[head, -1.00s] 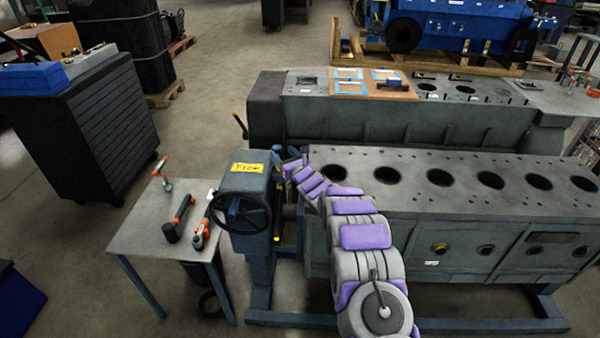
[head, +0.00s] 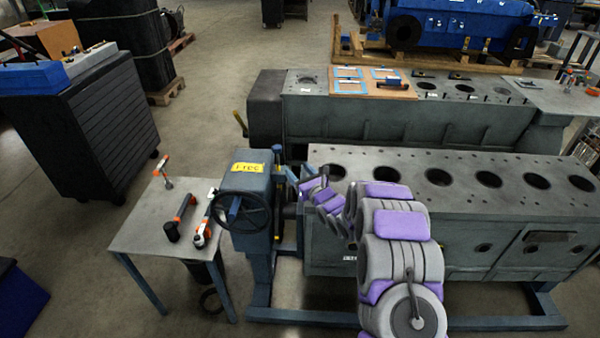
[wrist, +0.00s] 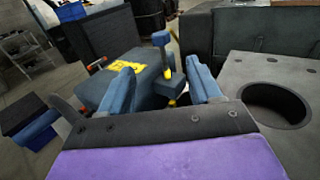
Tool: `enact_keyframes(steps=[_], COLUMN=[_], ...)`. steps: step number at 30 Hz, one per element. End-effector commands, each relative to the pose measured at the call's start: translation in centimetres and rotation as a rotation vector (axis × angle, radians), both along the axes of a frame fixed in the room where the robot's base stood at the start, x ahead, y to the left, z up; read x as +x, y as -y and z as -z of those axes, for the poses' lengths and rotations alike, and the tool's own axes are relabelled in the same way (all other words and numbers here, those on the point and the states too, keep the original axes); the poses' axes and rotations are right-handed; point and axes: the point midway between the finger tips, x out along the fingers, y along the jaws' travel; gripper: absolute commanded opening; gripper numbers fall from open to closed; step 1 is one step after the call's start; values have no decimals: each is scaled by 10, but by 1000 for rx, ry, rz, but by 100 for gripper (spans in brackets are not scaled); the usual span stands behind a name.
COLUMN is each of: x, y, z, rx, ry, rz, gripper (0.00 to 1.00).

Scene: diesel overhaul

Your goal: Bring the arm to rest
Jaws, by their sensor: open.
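My gripper (head: 312,174) is open in the head view, just right of the blue stand head with the yellow label, beside the left end of the near engine block (head: 460,170). My purple-and-grey arm is folded in front of that block and hides part of its front face. In the wrist view, the two blue fingers of my gripper (wrist: 161,82) are spread apart with nothing held between them. The stand head (wrist: 130,75) lies beyond and between the fingers. Whether a finger touches anything, I cannot tell.
A small table (head: 150,225) with a hammer (head: 181,217) and other tools stands at the left. A handwheel (head: 241,212) is on the stand. A second engine block (head: 400,122) stands behind. A black cabinet (head: 90,125) is far left.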

Motion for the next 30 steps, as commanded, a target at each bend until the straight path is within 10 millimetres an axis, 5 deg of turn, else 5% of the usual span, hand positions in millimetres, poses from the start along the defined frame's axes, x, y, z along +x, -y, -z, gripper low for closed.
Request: enact_keyframes(steps=[17,24,30], x=[-1,-9,-40], y=[3,32,69], z=[-2,-30,-51], rx=[16,196,442], ry=[-26,-309,-625], rz=[9,136,345], gripper=[63,63,63])
